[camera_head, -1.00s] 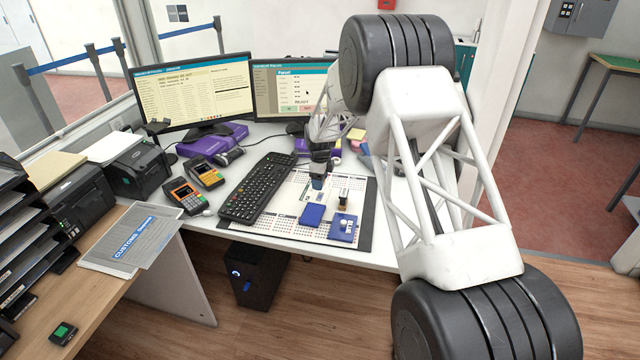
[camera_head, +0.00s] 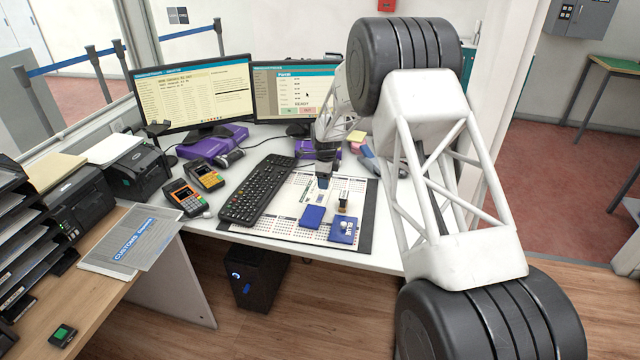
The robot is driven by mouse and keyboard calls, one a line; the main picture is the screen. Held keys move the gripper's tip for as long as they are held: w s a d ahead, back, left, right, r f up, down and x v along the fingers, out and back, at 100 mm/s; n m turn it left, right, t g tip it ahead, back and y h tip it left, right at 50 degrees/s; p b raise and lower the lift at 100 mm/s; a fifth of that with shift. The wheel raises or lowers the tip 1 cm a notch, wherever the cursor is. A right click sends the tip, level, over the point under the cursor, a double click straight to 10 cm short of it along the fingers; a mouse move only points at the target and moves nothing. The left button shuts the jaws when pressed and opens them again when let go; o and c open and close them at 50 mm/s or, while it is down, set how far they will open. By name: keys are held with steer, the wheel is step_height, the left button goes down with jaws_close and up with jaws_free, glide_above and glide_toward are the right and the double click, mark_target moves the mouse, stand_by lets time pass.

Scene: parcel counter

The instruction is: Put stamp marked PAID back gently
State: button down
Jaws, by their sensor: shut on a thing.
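My gripper (camera_head: 325,168) is over the far part of the desk mat, beside the keyboard's right end. It is shut on a small dark stamp with a bluish lower part (camera_head: 323,183), pointing down. The marking on this stamp is too small to read, and I cannot tell whether its base touches the mat. Another dark stamp (camera_head: 343,201) stands upright on the mat to the right and nearer, also without readable marking.
The keyboard (camera_head: 257,189) lies left of the printed desk mat (camera_head: 283,226). Two monitors (camera_head: 195,92) stand behind. Two card terminals (camera_head: 186,197) are farther left. Sticky notes (camera_head: 356,137) and other small items lie right of my gripper. The front left of the mat is clear.

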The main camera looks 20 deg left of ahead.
steer(key=shift+n, duration=0.4)
steer(key=w+d, duration=0.1)
steer(key=d, duration=0.1)
steer(key=w+d, duration=0.1)
steer(key=d, duration=0.1)
steer(key=w+d, duration=0.2)
steer(key=shift+f, duration=0.15)
steer(key=shift+s+d+f+m, duration=0.1)
steer(key=shift+d+f+m, duration=0.1)
steer(key=shift+d, duration=0.4)
steer(key=shift+s+d+f+m, duration=0.1)
steer(key=shift+d+m, duration=0.1)
steer(key=shift+d, duration=0.35)
steer(key=shift+f, duration=0.1)
steer(key=shift+f, duration=2)
steer(key=shift+f, duration=0.4)
stand_by(1.4)
steer(key=shift+c, duration=0.9)
jaws_free()
